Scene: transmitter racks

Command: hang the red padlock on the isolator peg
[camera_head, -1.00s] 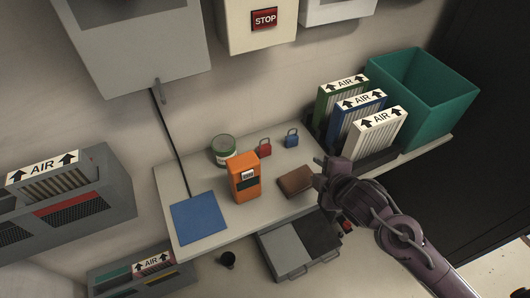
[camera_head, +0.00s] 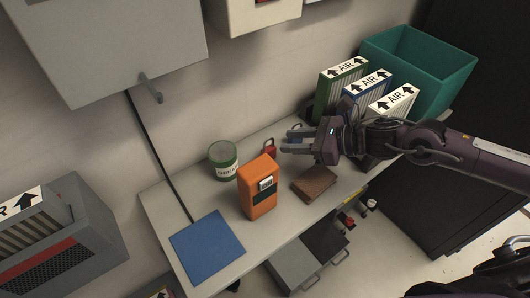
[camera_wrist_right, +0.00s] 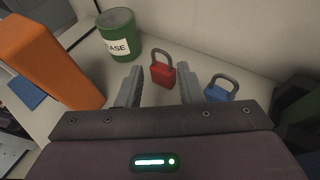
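The red padlock (camera_wrist_right: 163,74) stands upright on the shelf, its grey shackle on top; in the head view it shows small (camera_head: 269,147) just beyond my right fingertips. My right gripper (camera_head: 283,143) is open and empty; in the right wrist view its two fingers (camera_wrist_right: 160,88) point at the padlock, one to each side and short of it. A blue padlock (camera_wrist_right: 221,88) stands to the right of the red one, close to the right finger; it is partly covered in the head view. The isolator peg cannot be made out for certain; a grey handle-like part (camera_head: 151,88) sticks out of the grey wall cabinet. My left gripper is not in view.
A blue mat (camera_head: 207,248) lies at left. Air filters (camera_head: 343,84) and a teal bin (camera_head: 437,69) fill the right end.

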